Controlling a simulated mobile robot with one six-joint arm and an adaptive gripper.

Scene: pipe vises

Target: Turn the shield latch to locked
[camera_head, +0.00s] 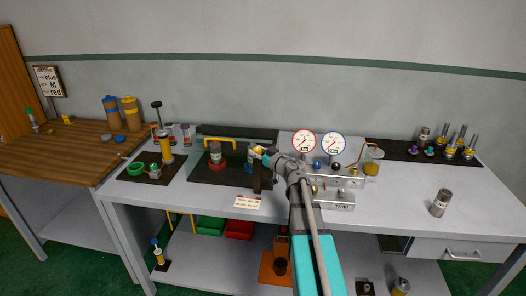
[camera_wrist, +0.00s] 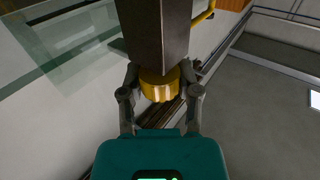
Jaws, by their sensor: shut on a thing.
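A yellow round knob (camera_wrist: 160,86) sits at the end of a dark square post (camera_wrist: 160,35) in the wrist view; I take it for the shield latch. My gripper (camera_wrist: 160,76) has its two fingers on either side of the knob, shut on it. A clear greenish shield panel (camera_wrist: 68,52) shows at left in the wrist view. The latch's locked or unlocked marking cannot be read.
A yellow handle (camera_head: 220,140) and a red-banded can (camera_head: 215,153) are at the black station. Two gauges (camera_head: 304,142) and a metal manifold (camera_head: 337,181) stand close to the right of my arm. A label card (camera_head: 247,202) lies in front. The table's right front is mostly clear.

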